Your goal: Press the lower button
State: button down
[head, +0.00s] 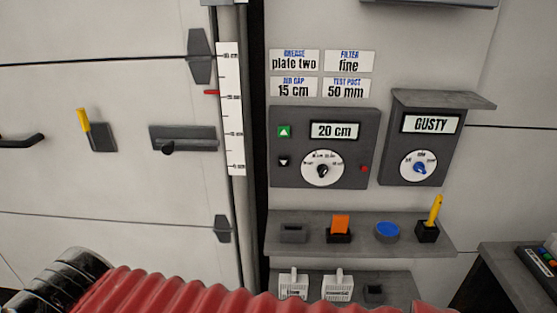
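The lower button (284,161) is a small dark square with a white down-pointing triangle, on the left side of a grey control box (322,182). Above it, apart from it, is a green button (284,132) with a white up-pointing triangle. The box's display (335,130) reads "20 cm". Below the display is a round white dial (311,174) with a black knob. A small red button or lamp (364,169) is at the box's right. My gripper is out of view. My red bellows-covered arm crosses the bottom of the picture.
A second grey box (399,158) reading "GUSTY" has a dial with a blue knob. Below, a shelf (264,218) juts out, bearing an orange piece, a blue disc and a yellow stick. A white scale (231,110) stands left. The wall in front of the buttons looks unobstructed.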

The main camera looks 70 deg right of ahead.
aim_at(283, 161)
jog(key=z, duration=0.85)
jog(key=k, duration=0.7)
jog(key=z, duration=0.65)
jog(key=i, duration=1)
jog(key=u, duration=0.1)
